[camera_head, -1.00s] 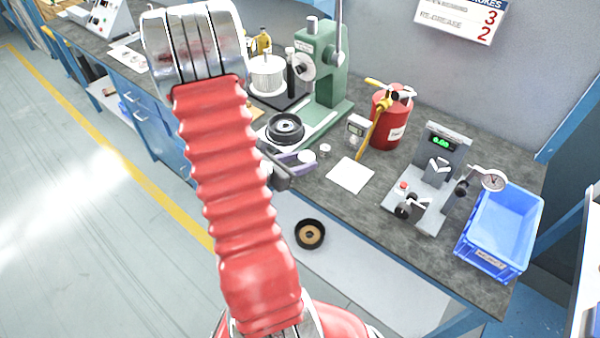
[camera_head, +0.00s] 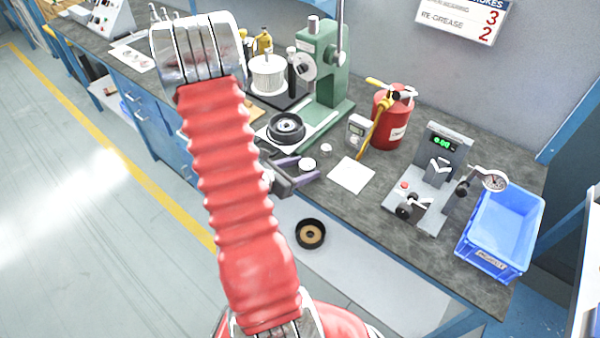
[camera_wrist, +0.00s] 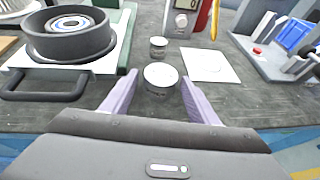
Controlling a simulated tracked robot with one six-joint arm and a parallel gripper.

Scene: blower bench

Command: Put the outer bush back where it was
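Two small pale metal bushes stand on the bench; the frames do not show by label which is the outer one. The nearer bush (camera_wrist: 160,76) is between my purple fingertips in the wrist view, and its pale top (camera_head: 307,164) shows in the head view. The farther bush (camera_wrist: 158,45) stands just behind it, also seen in the head view (camera_head: 326,147). My gripper (camera_wrist: 159,84) is open, its fingers spread on either side of the nearer bush, with a gap at least on the left. It also shows in the head view (camera_head: 298,168), partly behind my arm.
A black round housing (camera_head: 286,128) sits on the green press (camera_head: 322,70) left of the bushes. A white card (camera_head: 351,172), a gauge stand (camera_head: 437,165) and a blue bin (camera_head: 483,258) lie to the right. A black cup (camera_head: 310,233) sits below the bench top.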

